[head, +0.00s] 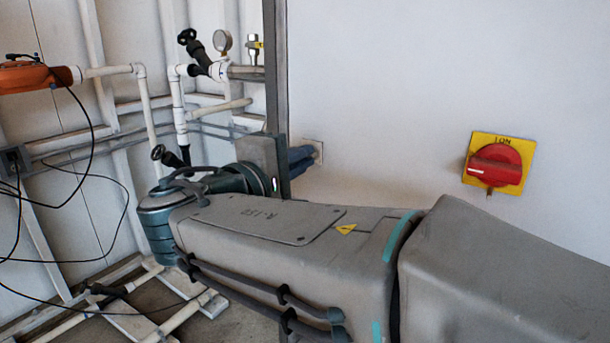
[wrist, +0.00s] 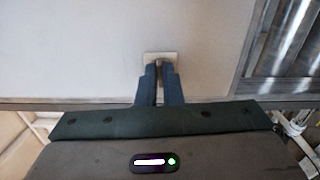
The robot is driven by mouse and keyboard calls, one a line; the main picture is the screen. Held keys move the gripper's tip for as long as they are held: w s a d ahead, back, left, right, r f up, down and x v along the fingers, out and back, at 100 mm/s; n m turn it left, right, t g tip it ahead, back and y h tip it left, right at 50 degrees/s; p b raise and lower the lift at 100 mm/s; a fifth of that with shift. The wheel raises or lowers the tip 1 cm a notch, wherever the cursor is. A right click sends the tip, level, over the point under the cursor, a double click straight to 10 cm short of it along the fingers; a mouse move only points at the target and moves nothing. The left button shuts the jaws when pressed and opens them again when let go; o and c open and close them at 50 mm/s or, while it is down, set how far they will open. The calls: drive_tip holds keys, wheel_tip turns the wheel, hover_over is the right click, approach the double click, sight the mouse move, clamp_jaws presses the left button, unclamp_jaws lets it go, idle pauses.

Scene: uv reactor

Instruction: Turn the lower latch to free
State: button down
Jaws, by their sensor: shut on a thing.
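The lower latch (wrist: 158,57) shows in the wrist view as a light square plate with a small knob on the pale panel. In the head view its plate (head: 314,150) sits on the panel's left part, just right of the dark edge post. My gripper (wrist: 159,70) is shut on the latch's knob, with one blue finger on each side. In the head view my gripper (head: 312,154) reaches right to the plate. The fingers hide most of the knob, so I cannot tell how far it is turned.
A red rotary switch (head: 495,165) on a yellow plate is on the panel at the right. A dark post (head: 276,70) runs along the panel's left edge. White pipes (head: 178,110) with valves and a gauge (head: 222,41) stand at the left. An orange device (head: 30,76) trails black cables.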

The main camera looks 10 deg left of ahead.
drive_tip(key=shift+m+b, duration=0.45)
drive_tip(key=shift+m, duration=0.05)
drive_tip(key=c, duration=1.6)
unclamp_jaws()
drive_tip(key=p+v, duration=0.3)
drive_tip(key=v, duration=1.1)
drive_tip(key=shift+w+f, duration=0.1)
